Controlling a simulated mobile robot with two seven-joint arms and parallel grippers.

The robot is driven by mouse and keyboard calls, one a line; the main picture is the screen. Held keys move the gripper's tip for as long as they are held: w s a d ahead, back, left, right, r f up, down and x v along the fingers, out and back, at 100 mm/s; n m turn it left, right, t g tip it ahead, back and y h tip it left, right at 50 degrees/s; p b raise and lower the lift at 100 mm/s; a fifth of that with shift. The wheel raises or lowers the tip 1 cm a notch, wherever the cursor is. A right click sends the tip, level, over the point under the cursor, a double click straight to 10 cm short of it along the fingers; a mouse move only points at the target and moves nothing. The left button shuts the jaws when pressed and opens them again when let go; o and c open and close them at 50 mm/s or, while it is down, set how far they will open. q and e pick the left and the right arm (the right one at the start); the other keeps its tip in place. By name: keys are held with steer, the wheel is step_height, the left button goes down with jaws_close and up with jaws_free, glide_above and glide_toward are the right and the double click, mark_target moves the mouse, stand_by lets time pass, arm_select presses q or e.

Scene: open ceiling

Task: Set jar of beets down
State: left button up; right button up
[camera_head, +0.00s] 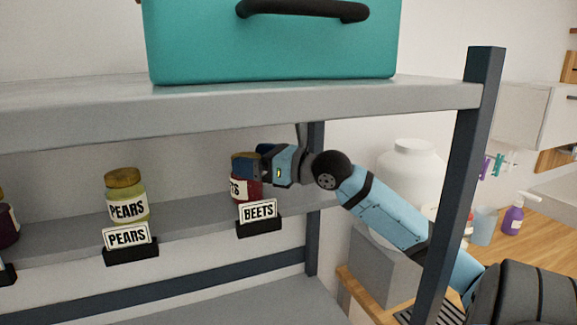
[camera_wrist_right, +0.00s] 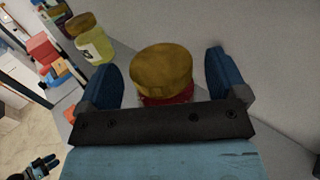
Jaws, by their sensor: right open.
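The jar of beets (camera_head: 239,188), dark red with a brown-gold lid, stands upright on the middle shelf, just behind the BEETS sign (camera_head: 259,212). My right gripper (camera_head: 256,167) is at the jar, its fingers to either side. In the right wrist view the jar's lid (camera_wrist_right: 162,72) sits between the two blue fingers of my right gripper (camera_wrist_right: 165,80), with a gap on each side. The gripper is open, and part of the jar is hidden by it. In the wrist view my left gripper (camera_wrist_right: 45,165) shows small at the lower left.
A jar of pears (camera_head: 126,199) stands behind its PEARS sign (camera_head: 130,238), to the left on the same shelf. The upper shelf (camera_head: 250,103) is close above my arm and holds a teal box (camera_head: 275,45). A dark shelf post (camera_head: 465,170) stands beside my right arm.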

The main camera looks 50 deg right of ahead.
steer(key=b+v, duration=0.2)
steer(key=v, duration=0.8)
steer(key=shift+r, duration=0.1)
stand_by(0.4)
